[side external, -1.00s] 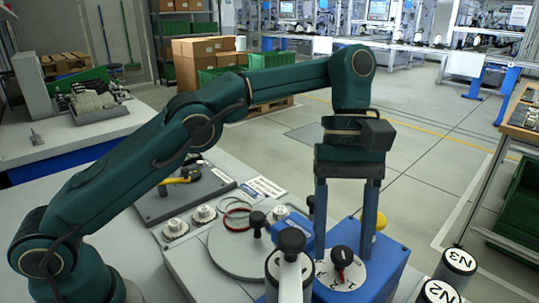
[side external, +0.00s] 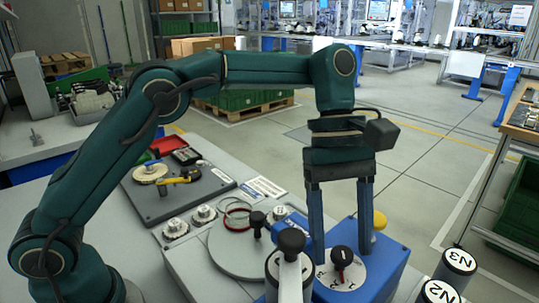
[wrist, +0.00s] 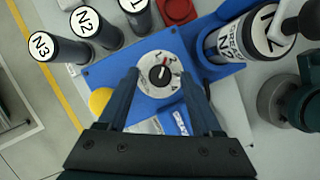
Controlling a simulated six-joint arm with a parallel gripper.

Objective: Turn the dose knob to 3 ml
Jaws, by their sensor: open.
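The dose knob (side external: 341,257) is black and stands on a white numbered dial (side external: 350,278) on top of a blue box (side external: 392,262). The wrist view shows the knob (wrist: 158,75) and the dial (wrist: 148,88) near the middle, with small figures around the rim and a red mark on the dial's upper part. Which figure the knob points to is too small to tell. My gripper (side external: 342,256) is open and points down over the dial. In the wrist view, its fingers (wrist: 160,72) lie to either side of the knob; contact cannot be told.
A yellow button (side external: 380,221) sits on the box's far side. Cylinders N3 (side external: 457,266) and N2 (side external: 438,292) stand at the right. A round grey plate (side external: 235,250) is at the left.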

